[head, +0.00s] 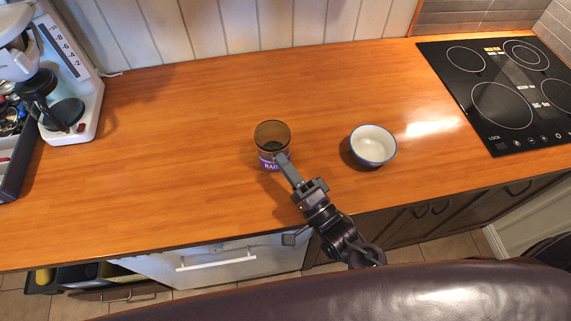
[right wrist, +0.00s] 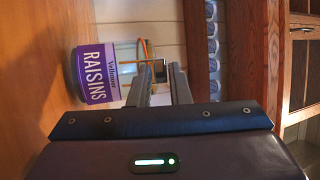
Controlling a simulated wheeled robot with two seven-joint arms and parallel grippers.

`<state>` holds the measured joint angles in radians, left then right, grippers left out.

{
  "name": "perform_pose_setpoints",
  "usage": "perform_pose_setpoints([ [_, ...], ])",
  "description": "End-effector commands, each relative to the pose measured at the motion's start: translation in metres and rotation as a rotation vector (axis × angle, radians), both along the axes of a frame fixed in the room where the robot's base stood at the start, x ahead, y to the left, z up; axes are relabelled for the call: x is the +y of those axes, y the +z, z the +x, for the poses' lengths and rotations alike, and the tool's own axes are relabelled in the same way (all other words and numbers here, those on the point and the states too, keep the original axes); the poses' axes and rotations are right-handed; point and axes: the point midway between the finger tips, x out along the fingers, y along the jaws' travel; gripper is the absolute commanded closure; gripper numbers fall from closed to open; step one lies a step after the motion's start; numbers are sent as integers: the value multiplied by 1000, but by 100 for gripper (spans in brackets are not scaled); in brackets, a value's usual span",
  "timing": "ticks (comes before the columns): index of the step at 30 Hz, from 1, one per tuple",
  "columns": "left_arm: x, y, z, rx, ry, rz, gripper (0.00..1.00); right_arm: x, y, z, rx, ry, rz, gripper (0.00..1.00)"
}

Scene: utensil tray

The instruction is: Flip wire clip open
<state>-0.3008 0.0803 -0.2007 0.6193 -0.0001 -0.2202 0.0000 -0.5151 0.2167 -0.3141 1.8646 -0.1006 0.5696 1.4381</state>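A glass jar (head: 272,137) with a purple raisins label stands upright on the counter in the head view. In the right wrist view the jar (right wrist: 95,73) appears turned on its side, with an orange ring at its rim. A small metal wire clip (right wrist: 159,70) shows beside the ring. My right gripper (right wrist: 161,68) has its fingertips apart at the clip, at the jar's near right side. I cannot tell whether a finger touches the clip. In the head view my right gripper (head: 281,158) overlaps the jar's edge. My left gripper is not in view.
A white bowl with a blue rim (head: 373,145) stands right of the jar. A black cooktop (head: 505,95) is at the far right. A white appliance (head: 75,95) and a utensil tray (head: 15,170) are at the left. The wooden counter (head: 170,150) between them and the jar is clear.

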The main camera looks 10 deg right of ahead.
Motion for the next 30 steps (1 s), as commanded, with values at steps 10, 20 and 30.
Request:
perform_pose_setpoints([
  [10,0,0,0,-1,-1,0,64,0,0,0,0,0,0,65],
  [20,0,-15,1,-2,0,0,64,-16,-16,-31,5,0,-1,65],
  [30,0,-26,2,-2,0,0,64,-33,-25,-65,2,1,0,65],
])
